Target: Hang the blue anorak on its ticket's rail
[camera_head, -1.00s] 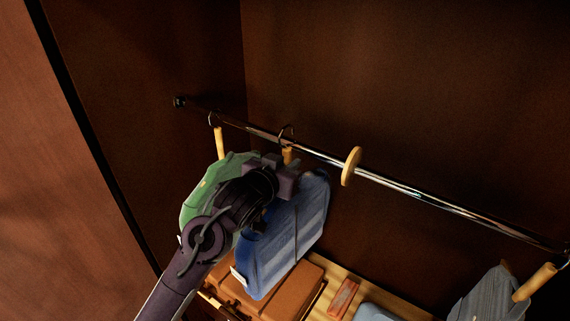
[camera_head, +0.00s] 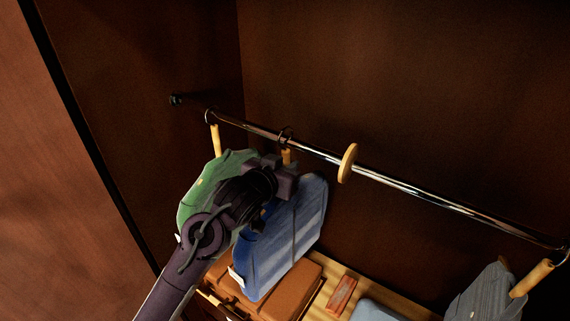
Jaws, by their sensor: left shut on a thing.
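The blue anorak (camera_head: 290,235) hangs below a wooden hanger (camera_head: 287,156) whose hook is at the chrome rail (camera_head: 420,195), left of the round wooden disc (camera_head: 347,163). My left gripper (camera_head: 290,178) is shut at the top of the blue anorak, by the hanger; its fingertips are mostly hidden behind its own body. I cannot tell whether the hook bears on the rail. A ticket on the anorak cannot be made out for certain. My right gripper is not in view.
A green garment (camera_head: 205,190) hangs at the rail's left, partly behind my left arm. A grey garment (camera_head: 485,292) hangs at the far right. A brown case (camera_head: 290,290), a reddish brush-like block (camera_head: 341,295) and a folded blue cloth (camera_head: 376,311) lie below. The rail right of the disc is mostly free.

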